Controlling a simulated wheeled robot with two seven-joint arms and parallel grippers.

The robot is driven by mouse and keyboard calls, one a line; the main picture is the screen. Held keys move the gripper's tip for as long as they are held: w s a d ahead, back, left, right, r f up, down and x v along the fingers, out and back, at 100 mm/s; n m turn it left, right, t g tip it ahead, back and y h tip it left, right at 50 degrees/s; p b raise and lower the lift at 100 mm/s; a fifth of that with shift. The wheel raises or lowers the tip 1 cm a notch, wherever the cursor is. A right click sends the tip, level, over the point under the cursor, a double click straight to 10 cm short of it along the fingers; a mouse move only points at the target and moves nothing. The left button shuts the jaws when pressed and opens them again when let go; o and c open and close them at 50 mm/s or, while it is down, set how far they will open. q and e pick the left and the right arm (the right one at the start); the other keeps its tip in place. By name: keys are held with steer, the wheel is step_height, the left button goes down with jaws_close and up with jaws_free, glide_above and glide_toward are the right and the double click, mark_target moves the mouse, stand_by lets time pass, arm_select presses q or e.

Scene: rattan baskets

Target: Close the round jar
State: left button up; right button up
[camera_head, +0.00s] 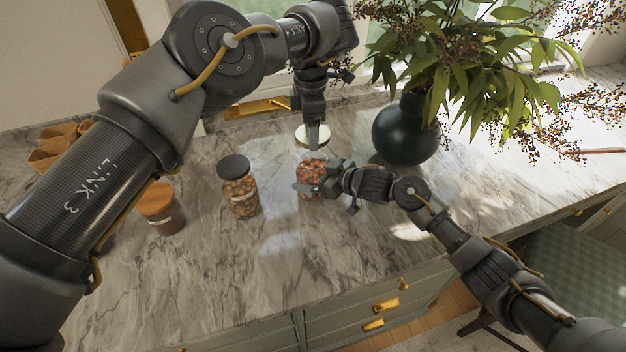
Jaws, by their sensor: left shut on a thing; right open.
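The round jar (311,167) is clear glass filled with reddish-brown pieces and stands on the marble counter, its lower part partly hidden by my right gripper. My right gripper (321,188) is open at the front right of the jar, with a finger across its front; I cannot tell if it touches. A pale round lid with a gold-coloured rim (303,138) shows above and behind the jar's mouth, apart from it in the picture. My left gripper (314,132) points down and is shut on the lid, whose middle it hides.
A dark-lidded jar (239,190) and an orange-lidded jar (160,210) stand to the left on the counter (240,270). A dark vase (405,132) with leafy branches stands at the right. Orange containers (55,148) are at the far left. The front counter is clear.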

steer(key=c, duration=1.2)
arm_select(q)
glide_above(312, 165)
steer(key=shift+f, duration=2.45)
steer(key=shift+f, duration=0.9)
steer(key=shift+f, duration=0.6)
